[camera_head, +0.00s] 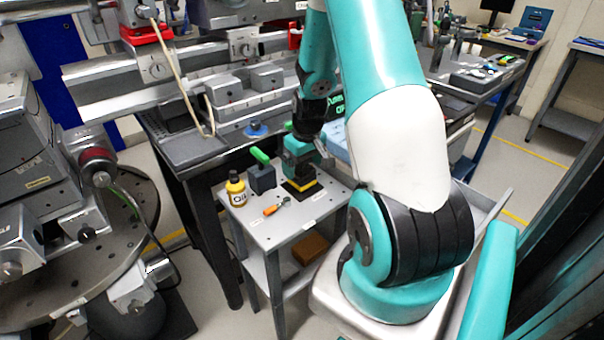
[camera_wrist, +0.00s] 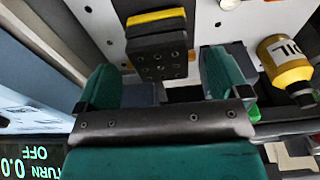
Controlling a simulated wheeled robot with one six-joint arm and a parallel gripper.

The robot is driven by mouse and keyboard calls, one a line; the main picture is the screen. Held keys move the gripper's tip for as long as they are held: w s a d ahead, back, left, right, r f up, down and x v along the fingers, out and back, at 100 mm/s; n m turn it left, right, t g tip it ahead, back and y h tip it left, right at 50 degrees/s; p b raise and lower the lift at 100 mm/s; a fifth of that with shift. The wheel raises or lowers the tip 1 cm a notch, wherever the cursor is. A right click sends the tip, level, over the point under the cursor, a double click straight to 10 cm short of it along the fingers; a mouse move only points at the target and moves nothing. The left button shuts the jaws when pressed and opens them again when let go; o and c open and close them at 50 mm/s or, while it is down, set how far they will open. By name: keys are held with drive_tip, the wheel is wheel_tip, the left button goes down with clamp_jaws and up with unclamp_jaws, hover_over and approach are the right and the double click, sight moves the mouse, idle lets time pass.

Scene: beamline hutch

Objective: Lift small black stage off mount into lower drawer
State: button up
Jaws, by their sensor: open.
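The small black stage appears as a black block with holes (camera_wrist: 160,55) in the wrist view, with a yellow band along its far edge. In the head view a black and yellow piece (camera_head: 302,186) stands on the cart top, partly hidden under my gripper (camera_head: 303,163). My gripper's teal fingers are spread in the wrist view (camera_wrist: 163,72), one on each side of the block. Gaps show between the block and both fingers, and nothing is gripped. I cannot clearly tell the mount from the stage. No lower drawer can be made out.
The grey cart top (camera_head: 318,208) also holds a yellow oil bottle (camera_head: 236,190), a dark block with a green handle (camera_head: 262,178) and an orange-handled tool (camera_head: 277,206). A brown box (camera_head: 310,248) lies on its lower shelf. Heavy rail equipment (camera_head: 180,78) stands behind.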

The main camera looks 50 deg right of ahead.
drive_tip(key=shift+w+f, duration=0.15)
drive_tip(key=shift+f, duration=0.6)
drive_tip(key=shift+w+f, duration=0.15)
drive_tip(key=shift+f, duration=0.55)
drive_tip(key=c, duration=1.2)
drive_tip(key=shift+r, duration=0.1)
